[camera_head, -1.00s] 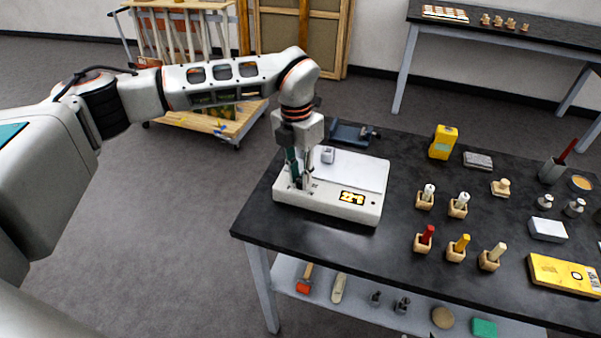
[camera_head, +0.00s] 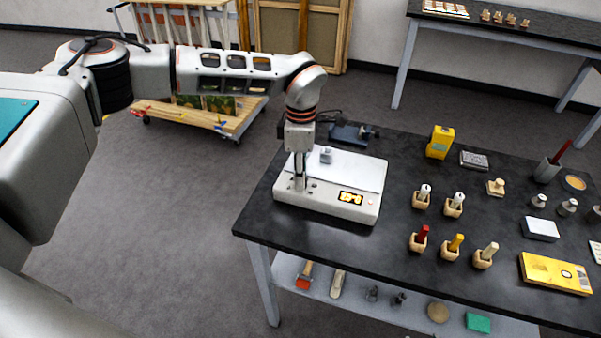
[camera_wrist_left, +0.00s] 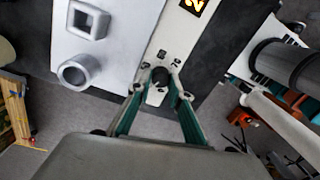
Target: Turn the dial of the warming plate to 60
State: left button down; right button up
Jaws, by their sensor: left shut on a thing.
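The white warming plate (camera_head: 335,206) stands at the left end of the black table, with a small lit orange display (camera_head: 351,198) on its front; I cannot read the digits surely. Its black dial (camera_wrist_left: 160,76) shows in the left wrist view, with a light pointer mark. My left gripper (camera_head: 299,187) points straight down at the panel left of the display. In the left wrist view its green-sided fingers (camera_wrist_left: 160,88) are closed on the dial from both sides. The dial is hidden by the fingers in the head view. My right gripper is in neither view.
A small grey square-holed piece (camera_head: 326,156) stands on the plate's top; a round grey ring (camera_wrist_left: 78,72) shows beside it in the wrist view. A dark blue device (camera_head: 350,134) sits behind. Several wooden holders and a yellow box (camera_head: 555,273) stand to the right.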

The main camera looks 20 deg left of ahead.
pick_arm(q)
jog(key=m, duration=0.3)
jog(key=shift+w+m, duration=0.1)
jog(key=shift+m, duration=0.2)
jog(key=m, duration=0.3)
jog(key=shift+m, duration=0.3)
jog(key=m, duration=0.6)
jog(key=shift+d+y, duration=0.15)
jog(key=shift+y, duration=0.25)
jog(key=m, duration=0.4)
jog(key=shift+t, duration=0.3)
jog(key=m, duration=0.3)
jog(key=shift+m, duration=0.3)
jog(key=m, duration=0.2)
jog(key=shift+d+m, duration=0.1)
jog(key=shift+m, duration=0.3)
jog(key=shift+m+t, duration=0.3)
jog(key=shift+m, duration=0.2)
